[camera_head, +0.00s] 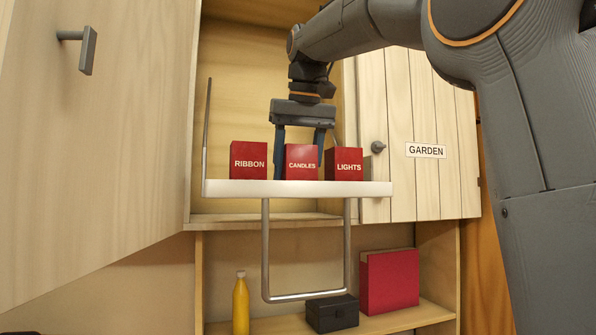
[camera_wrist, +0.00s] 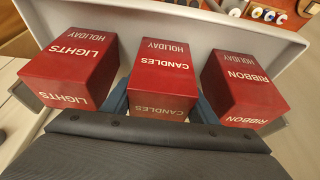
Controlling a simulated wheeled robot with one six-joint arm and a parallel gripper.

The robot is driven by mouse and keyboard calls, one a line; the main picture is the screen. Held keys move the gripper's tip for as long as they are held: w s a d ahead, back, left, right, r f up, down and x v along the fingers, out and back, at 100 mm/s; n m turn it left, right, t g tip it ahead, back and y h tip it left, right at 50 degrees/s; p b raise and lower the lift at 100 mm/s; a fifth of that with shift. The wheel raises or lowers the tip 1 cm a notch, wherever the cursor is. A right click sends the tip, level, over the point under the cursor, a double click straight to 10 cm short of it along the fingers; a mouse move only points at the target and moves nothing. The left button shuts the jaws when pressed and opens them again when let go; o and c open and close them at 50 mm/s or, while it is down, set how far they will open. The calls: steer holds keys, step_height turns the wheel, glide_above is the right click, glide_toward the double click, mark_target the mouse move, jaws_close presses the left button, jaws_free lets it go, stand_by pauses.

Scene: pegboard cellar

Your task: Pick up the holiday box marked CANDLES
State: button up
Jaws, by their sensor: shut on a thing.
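The red box marked CANDLES (camera_head: 301,158) sits in the middle of a row on a white pull-down shelf (camera_head: 290,188). It also shows at the centre of the wrist view (camera_wrist: 161,75), with HOLIDAY on its top. My gripper (camera_head: 302,160) points down with one blue finger on each side of this box and is shut on it. The box's lower edge is behind the shelf's front rim, so I cannot tell if it touches the shelf. In the wrist view the fingers (camera_wrist: 161,108) flank the box's near end.
Red boxes marked RIBBON (camera_head: 248,160) and LIGHTS (camera_head: 344,164) stand close on either side. An open cupboard door (camera_head: 95,150) is at left; the GARDEN door (camera_head: 430,120) is shut. Below are a yellow bottle (camera_head: 241,303), a black box (camera_head: 332,313) and a red binder (camera_head: 390,280).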

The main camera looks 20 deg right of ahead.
steer(key=shift+r, duration=0.15)
step_height(320, 180, up, 9)
steer(key=shift+r, duration=0.35)
stand_by(0.5)
